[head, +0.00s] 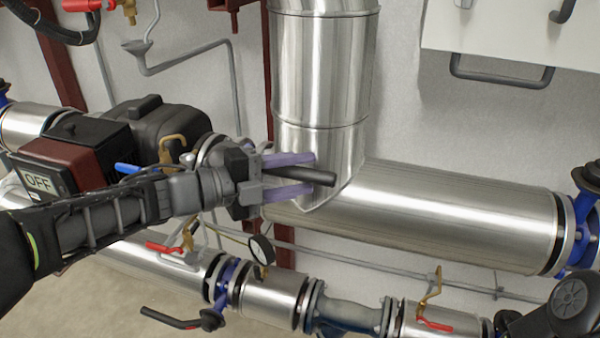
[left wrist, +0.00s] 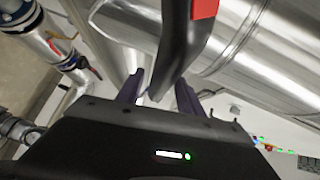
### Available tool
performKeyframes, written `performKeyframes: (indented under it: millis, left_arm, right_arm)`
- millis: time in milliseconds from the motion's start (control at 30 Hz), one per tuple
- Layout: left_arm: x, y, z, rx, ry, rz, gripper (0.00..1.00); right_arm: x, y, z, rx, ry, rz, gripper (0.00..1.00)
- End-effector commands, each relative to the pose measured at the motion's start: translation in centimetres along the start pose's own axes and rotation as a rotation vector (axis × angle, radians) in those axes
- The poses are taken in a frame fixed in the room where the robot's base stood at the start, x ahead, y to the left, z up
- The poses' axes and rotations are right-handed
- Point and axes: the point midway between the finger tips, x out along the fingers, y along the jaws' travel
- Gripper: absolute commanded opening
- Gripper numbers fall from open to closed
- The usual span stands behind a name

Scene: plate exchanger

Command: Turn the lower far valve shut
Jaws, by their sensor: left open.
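My left gripper (head: 326,171) is open, its two purple fingers in front of the large silver pipe. A dark bar (head: 318,178) lies between the fingers and sticks out past them. In the left wrist view, a black lever (left wrist: 178,55) with a red part runs between the fingers of my gripper (left wrist: 160,92); whether they touch it is unclear. I cannot tell which valve it belongs to. On the lower pipe, a blue-necked valve (head: 226,282) has a black lever (head: 168,318) pointing left. My right gripper is not seen.
The large silver pipe (head: 430,210) runs behind the gripper. A pressure gauge (head: 261,250) and small red-handled valves (head: 434,324) sit by the lower pipe. An actuator box marked OFF (head: 40,183) stands behind my left arm. A white cabinet (head: 500,35) is at upper right.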

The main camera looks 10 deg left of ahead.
Motion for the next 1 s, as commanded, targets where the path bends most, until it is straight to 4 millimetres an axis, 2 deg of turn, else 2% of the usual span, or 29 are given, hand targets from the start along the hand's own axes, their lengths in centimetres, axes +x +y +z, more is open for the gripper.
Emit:
performKeyframes:
  millis: [300, 833, 1000]
  left_arm:
    - [0.39, -0.01, 0.00, 0.000, 0.000, -0.001, 0.44]
    - [0.37, 0.02, 0.00, -0.001, 0.000, 0.000, 0.02]
    - [0.37, 0.02, 0.00, -0.001, 0.000, 0.000, 0.00]
  right_arm:
    - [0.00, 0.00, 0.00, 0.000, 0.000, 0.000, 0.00]
    - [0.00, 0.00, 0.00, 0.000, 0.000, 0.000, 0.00]
    - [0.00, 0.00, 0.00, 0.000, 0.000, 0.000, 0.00]
